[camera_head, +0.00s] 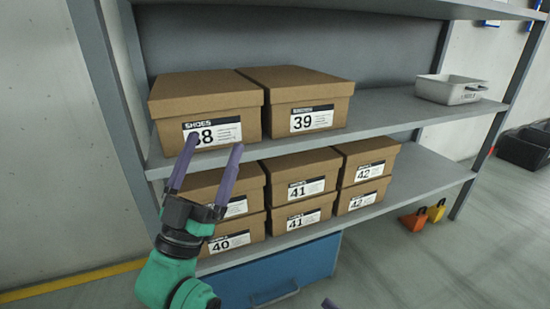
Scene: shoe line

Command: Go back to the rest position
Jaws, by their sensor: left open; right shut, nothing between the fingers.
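My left gripper (212,143) is in the head view, in front of the shelf's left part. Its two purple fingers are spread, point up and are empty. They overlap the front of the shoe box marked 38 (200,92) in the picture; whether they touch it I cannot tell.
A grey shelf unit (400,110) holds shoe box 39 (300,90) and a white tray (452,84) above. Boxes 40, 41 and 42 are stacked below. A blue bin (300,265) stands underneath. Orange and yellow objects (414,220) lie on the floor, right. Floor at front right is clear.

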